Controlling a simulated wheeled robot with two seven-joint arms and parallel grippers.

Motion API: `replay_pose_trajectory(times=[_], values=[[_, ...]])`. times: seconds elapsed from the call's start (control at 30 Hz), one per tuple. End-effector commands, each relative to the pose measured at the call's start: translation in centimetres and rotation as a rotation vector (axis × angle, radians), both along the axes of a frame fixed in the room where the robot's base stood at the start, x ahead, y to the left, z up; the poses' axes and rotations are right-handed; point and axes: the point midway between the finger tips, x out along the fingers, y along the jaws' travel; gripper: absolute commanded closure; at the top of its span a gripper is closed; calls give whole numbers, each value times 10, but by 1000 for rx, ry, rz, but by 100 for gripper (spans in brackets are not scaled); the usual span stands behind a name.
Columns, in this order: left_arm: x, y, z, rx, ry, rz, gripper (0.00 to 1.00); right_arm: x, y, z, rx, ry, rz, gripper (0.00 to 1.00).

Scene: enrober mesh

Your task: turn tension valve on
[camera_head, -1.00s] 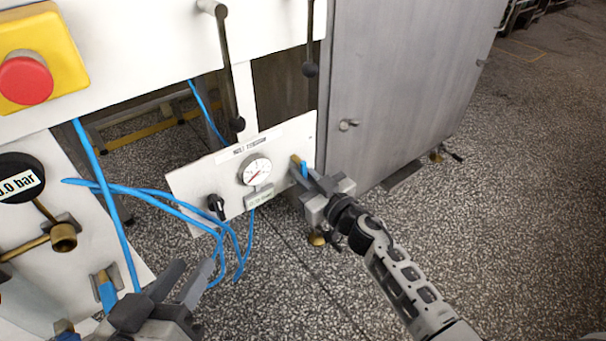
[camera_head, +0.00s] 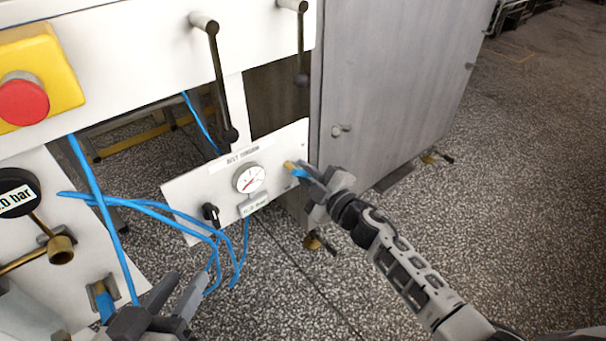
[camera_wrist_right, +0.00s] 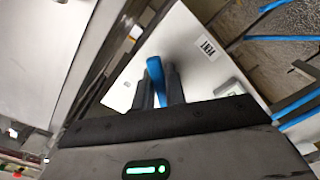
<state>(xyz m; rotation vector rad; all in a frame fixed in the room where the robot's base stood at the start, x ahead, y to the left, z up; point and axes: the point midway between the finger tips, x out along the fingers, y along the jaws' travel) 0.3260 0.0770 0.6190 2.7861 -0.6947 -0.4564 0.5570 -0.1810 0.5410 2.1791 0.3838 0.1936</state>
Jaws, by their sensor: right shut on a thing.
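The tension panel (camera_head: 180,190) is a tilted white plate with a label, a round dial gauge (camera_head: 249,179) and a small green readout below it. At its right end sits the tension valve, a brass body (camera_head: 290,166) with a blue handle (camera_head: 300,173). My right gripper (camera_head: 306,174) is shut on the blue handle. In the right wrist view the blue handle (camera_wrist_right: 155,75) stands between the two dark fingers, with the panel behind. My left gripper (camera_head: 186,284) is open and empty at the lower left, apart from the panel.
Blue hoses (camera_head: 170,205) loop between the panel and my left gripper. A black knob (camera_head: 210,212) is on the panel's left. Another blue-handled valve (camera_head: 103,299) is at lower left. A red stop button (camera_head: 24,100) and hanging levers (camera_head: 218,80) are above. A grey cabinet (camera_head: 385,80) stands right.

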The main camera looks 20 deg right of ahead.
Motion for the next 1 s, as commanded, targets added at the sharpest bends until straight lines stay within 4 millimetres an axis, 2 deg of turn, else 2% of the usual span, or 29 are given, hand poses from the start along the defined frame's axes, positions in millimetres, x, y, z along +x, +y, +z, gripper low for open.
replay_pose_trajectory(times=[0.5, 1.0], values=[[0, 1, -2, 14, 6, 3, 64, 2, -6, 13, -427, -154, 0, 100], [-1, 1, -2, 18, 7, 4, 64, 2, -7, 18, -607, -219, 0, 100]])
